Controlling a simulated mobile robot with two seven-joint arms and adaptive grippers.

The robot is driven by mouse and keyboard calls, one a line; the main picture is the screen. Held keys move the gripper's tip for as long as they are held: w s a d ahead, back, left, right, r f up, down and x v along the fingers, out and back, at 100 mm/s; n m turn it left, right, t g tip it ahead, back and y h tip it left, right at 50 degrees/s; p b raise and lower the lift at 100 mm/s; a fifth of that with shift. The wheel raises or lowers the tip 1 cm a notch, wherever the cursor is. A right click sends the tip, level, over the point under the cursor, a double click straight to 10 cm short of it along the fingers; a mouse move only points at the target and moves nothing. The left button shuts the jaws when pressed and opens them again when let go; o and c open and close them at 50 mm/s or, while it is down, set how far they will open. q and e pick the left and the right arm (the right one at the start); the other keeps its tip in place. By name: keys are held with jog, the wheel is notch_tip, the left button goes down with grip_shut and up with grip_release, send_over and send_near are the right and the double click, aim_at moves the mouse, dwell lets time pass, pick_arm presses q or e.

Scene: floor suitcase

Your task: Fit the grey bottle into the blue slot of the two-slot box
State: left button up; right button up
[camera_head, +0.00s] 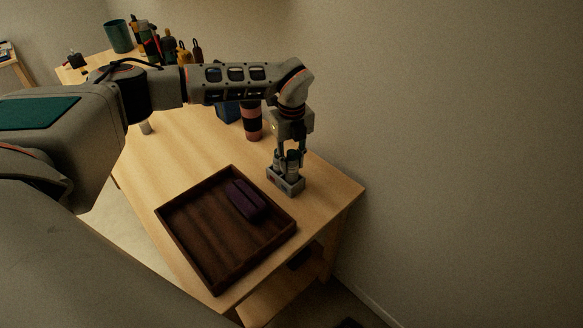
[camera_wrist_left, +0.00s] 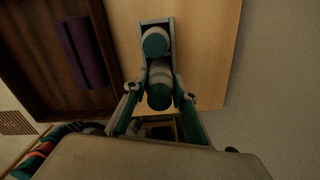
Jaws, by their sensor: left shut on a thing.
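The grey two-slot box (camera_head: 288,186) stands on the table right of the tray; its wall also shows in the wrist view (camera_wrist_left: 143,25). My left gripper (camera_head: 290,160) points down over it. In the wrist view my left gripper (camera_wrist_left: 155,92) is shut on the grey bottle (camera_wrist_left: 160,92), whose round end faces the camera. The held bottle is upright at the near end of the box; how deep it sits is hidden. A second round, pale-topped object (camera_wrist_left: 155,42) stands in the far slot. The slot colours cannot be told. My right gripper is not in view.
A dark wooden tray (camera_head: 190,255) with a purple block (camera_head: 248,200) lies left of the box. A pink and black cup (camera_head: 252,122) and a blue object (camera_head: 228,112) stand behind. Several bottles and a green cup (camera_head: 118,36) are at the back. A wall is close right.

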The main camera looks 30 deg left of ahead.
aim_at(292, 169)
pick_arm(q)
jog(key=shift+f, duration=1.5)
jog(key=shift+f, duration=0.2)
jog(key=o, duration=1.1)
jog(key=shift+r, duration=0.15)
notch_tip(292, 169, up, 12)
jog(key=shift+r+b, duration=0.1)
jog(key=shift+b, duration=0.35)
jog(key=shift+s, duration=0.1)
